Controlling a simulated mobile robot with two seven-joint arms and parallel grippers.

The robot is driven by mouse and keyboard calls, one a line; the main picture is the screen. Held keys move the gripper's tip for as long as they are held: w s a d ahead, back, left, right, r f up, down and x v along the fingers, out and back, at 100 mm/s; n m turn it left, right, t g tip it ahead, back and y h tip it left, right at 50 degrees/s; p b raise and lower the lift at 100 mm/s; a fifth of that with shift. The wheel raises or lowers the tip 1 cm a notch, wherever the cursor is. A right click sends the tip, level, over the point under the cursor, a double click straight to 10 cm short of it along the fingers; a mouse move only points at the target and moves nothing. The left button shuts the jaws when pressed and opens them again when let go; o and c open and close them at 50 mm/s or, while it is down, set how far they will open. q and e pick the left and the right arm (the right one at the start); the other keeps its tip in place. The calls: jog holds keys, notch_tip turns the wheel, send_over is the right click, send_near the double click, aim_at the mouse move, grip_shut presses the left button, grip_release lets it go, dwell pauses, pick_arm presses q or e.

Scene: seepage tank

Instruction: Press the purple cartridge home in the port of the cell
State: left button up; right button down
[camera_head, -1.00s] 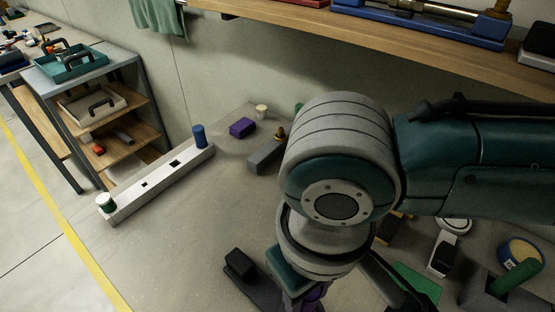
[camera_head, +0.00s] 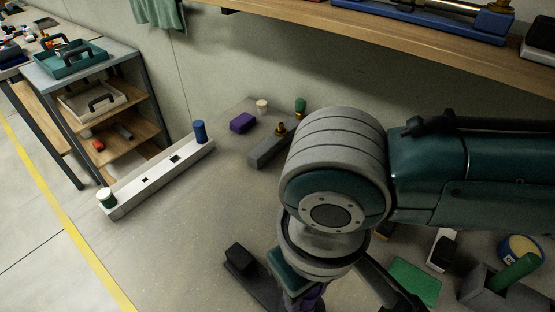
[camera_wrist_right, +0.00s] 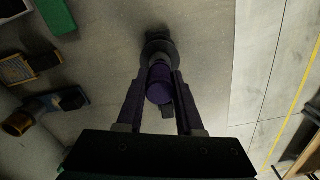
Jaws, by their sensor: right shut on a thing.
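My right gripper (camera_wrist_right: 160,77) is shut on the purple cartridge (camera_wrist_right: 161,88), whose round end faces the camera in the right wrist view. Beyond the cartridge is a dark fixture with a rounded grey part (camera_wrist_right: 158,47); it looks like the cell. I cannot tell how deep the cartridge sits in its port. In the head view a dark base with a black block (camera_head: 240,257) runs under my right wrist. My wrist hides most of the grip there, and only a little purple shows at the bottom edge. My left gripper is not in view.
A white bar (camera_head: 160,177) with square holes lies at the left, with a blue cylinder (camera_head: 199,132) at one end. A purple block (camera_head: 243,123) and a grey block (camera_head: 268,149) lie behind. A green plate (camera_head: 414,282) is at the right. Bare surface lies left of my wrist.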

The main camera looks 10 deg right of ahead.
jog(key=shift+f, duration=0.75)
dwell(1.4)
jog(key=shift+c, duration=2.3)
grip_release()
jog(key=shift+r, duration=0.1)
notch_tip(320, 180, up, 12)
jog(key=shift+f, duration=0.1)
